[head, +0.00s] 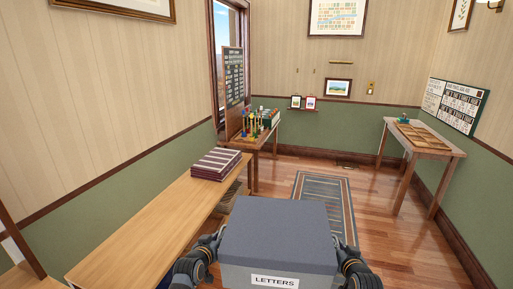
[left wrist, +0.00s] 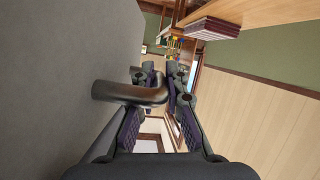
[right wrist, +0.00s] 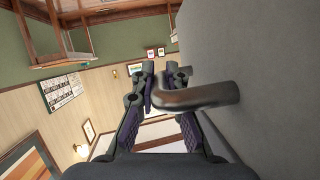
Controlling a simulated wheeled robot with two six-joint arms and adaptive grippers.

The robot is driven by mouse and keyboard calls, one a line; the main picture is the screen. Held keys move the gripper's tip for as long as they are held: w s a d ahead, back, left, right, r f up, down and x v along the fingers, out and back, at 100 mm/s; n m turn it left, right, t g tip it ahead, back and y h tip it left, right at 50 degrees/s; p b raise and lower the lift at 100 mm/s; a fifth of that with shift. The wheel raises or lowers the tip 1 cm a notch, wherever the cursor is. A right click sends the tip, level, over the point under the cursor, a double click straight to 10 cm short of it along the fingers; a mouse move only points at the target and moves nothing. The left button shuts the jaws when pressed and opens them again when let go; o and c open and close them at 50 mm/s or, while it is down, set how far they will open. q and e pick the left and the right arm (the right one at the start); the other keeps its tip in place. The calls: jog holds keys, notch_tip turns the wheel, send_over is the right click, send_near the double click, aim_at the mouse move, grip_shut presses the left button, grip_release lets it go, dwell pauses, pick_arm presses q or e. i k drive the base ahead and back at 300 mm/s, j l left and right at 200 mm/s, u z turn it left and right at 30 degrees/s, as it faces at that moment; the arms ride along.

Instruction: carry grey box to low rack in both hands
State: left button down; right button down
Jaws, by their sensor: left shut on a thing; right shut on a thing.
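The grey box (head: 274,228) with a lid and a white "LETTERS" label is held in front of me at the bottom middle of the head view. My left gripper (head: 212,245) is at its left side, shut on a dark bent handle that shows in the left wrist view (left wrist: 135,93). My right gripper (head: 350,262) is at its right side, shut on the other dark handle, seen in the right wrist view (right wrist: 195,97). The box looks about level. Its underside is hidden. I cannot tell which piece of furniture is the low rack.
A side table with a tray (head: 425,138) is at the right. A striped rug (head: 325,200) lies on open floor ahead.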

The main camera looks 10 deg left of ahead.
aim_at(165, 221)
jog(key=i, duration=2.75)
jog(key=i+u, duration=0.3)
jog(key=u, duration=2.4)
jog(key=l, duration=0.1)
